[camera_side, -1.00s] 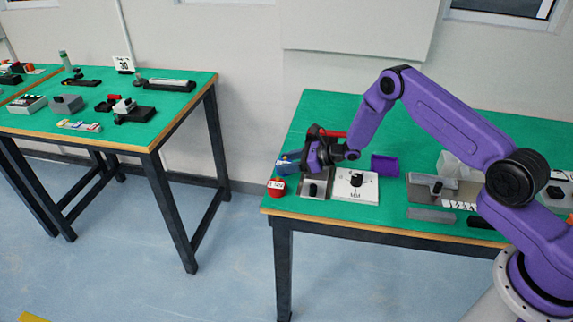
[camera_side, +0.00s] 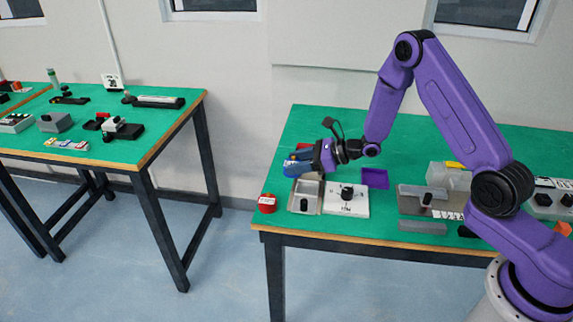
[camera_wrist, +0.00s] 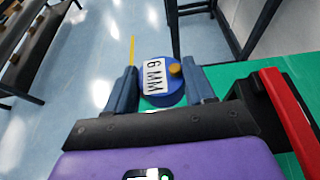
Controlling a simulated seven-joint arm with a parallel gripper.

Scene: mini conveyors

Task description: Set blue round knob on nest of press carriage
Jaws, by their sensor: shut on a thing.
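My gripper (camera_wrist: 162,85) is shut on a blue round knob (camera_wrist: 172,98), with one finger on each side. The knob has a white "6 MM" label and a small brown-gold stub on it. In the side view my gripper (camera_side: 312,163) is above the left part of the green table, pointing left, and the knob is hard to tell from the blue fingers. Below it are a grey metal tray-like fixture (camera_side: 300,208) with a black knob and a white plate (camera_side: 358,207) with a black knob. I cannot tell which is the press carriage; no nest is clearly visible.
A red round labelled piece (camera_side: 267,203) stands at the front left table corner. A red-handled black device (camera_wrist: 285,110) is close to my gripper's right. A purple tray (camera_side: 374,178) and a grey fixture (camera_side: 415,207) lie to the right. Another table stands left.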

